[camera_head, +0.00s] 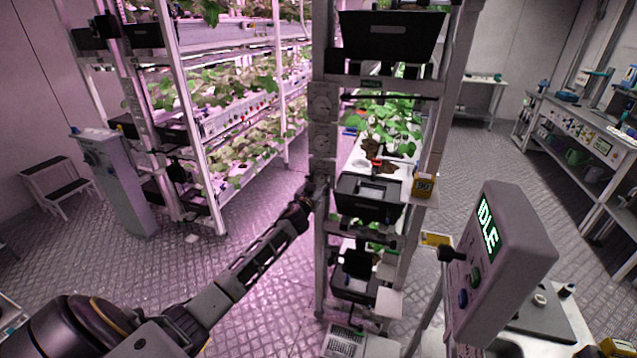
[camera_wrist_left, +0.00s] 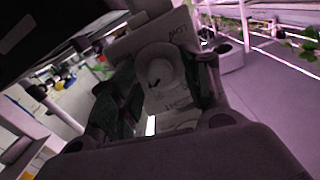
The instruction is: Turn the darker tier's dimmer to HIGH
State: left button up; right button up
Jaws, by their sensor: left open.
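The near rack's post carries a column of pale dimmer plates in the head view, an upper one (camera_head: 322,103) and one below it (camera_head: 322,138). My left gripper (camera_head: 316,190) is at the post just below these. In the left wrist view a pale round dimmer knob (camera_wrist_left: 158,68) on a plate (camera_wrist_left: 120,47) lies between the two fingers of my open left gripper (camera_wrist_left: 165,90). One mark on the plate reads LOW; another, partly legible, is near the knob's lower side. I cannot tell whether the fingers touch the knob. My right gripper is out of view.
The near rack has plants on a white tray (camera_head: 355,158) and black bins (camera_head: 368,198). A pink-lit rack (camera_head: 213,190) stands at left. A grey box with an IDLE display (camera_head: 505,245) stands at front right. Open floor (camera_head: 250,225) lies between the racks.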

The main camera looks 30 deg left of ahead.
pick_arm(q)
jog(key=c, duration=1.1)
jog(key=shift+o, duration=0.2)
jog(key=shift+m, duration=0.4)
jog(key=m, duration=1.1)
jog(key=shift+m+p, duration=0.35)
jog(key=shift+m, duration=1.85)
jog(key=shift+f, duration=0.1)
